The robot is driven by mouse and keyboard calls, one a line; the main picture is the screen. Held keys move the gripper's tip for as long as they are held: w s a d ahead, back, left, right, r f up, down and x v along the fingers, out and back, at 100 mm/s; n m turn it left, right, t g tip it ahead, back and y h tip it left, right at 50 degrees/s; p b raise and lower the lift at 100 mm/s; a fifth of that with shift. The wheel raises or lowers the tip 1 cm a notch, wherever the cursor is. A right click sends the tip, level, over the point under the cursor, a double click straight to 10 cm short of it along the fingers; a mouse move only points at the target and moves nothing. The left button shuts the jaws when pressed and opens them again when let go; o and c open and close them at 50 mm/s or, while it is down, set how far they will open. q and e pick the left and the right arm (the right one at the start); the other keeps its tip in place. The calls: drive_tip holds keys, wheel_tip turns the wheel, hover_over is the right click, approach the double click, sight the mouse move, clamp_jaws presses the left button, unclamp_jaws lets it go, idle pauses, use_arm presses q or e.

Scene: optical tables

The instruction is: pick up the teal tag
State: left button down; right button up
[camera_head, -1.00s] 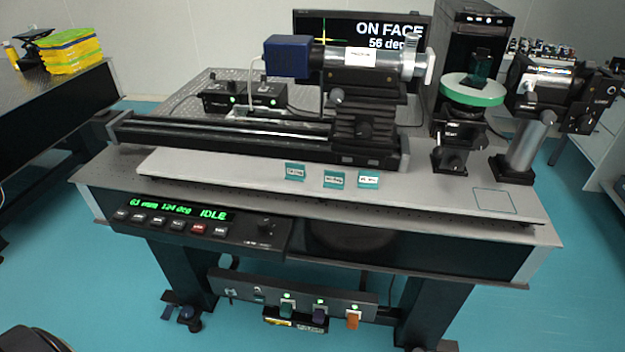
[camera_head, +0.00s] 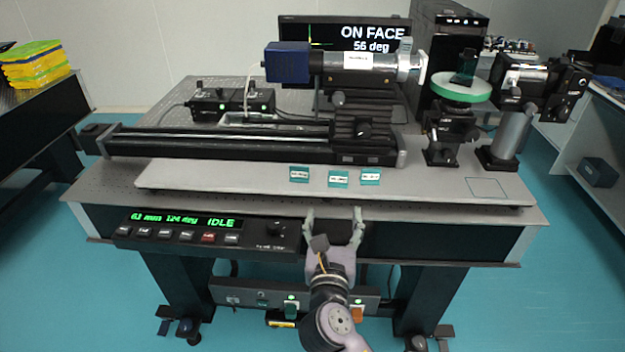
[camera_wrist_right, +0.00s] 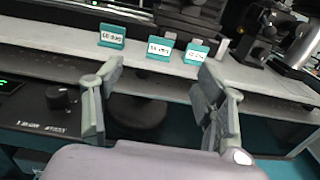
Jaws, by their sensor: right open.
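Three small teal tags with white labels stand in a row on the pale plate: a left one (camera_head: 299,173), a middle one (camera_head: 338,179) and a right one (camera_head: 370,176). The label text is too small to read surely. My right gripper (camera_head: 334,213) is open and empty, in front of the table edge, with its fingers pointing towards the tags. In the right wrist view the left tag (camera_wrist_right: 112,36), middle tag (camera_wrist_right: 160,47) and right tag (camera_wrist_right: 196,52) all show beyond the open fingers (camera_wrist_right: 160,72). My left gripper is not in view.
A black rail (camera_head: 220,145) with a mounted tube (camera_head: 360,66) stands behind the tags. A control box (camera_head: 200,230) hangs on the table front, left of my gripper. A green-rimmed disc (camera_head: 462,88) stands right. The plate (camera_head: 430,187) is bare right of the tags.

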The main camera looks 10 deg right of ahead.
sight(339, 172)
drive_tip(key=x, duration=1.1)
drive_tip(key=p+x, duration=0.1)
drive_tip(key=x, duration=0.5)
drive_tip(key=shift+d+f, duration=0.25)
drive_tip(key=shift+d, duration=0.15)
drive_tip(key=shift+s, duration=0.1)
drive_tip(key=shift+c, duration=0.4)
drive_tip(key=c, duration=0.9)
drive_tip(key=shift+r, duration=0.1)
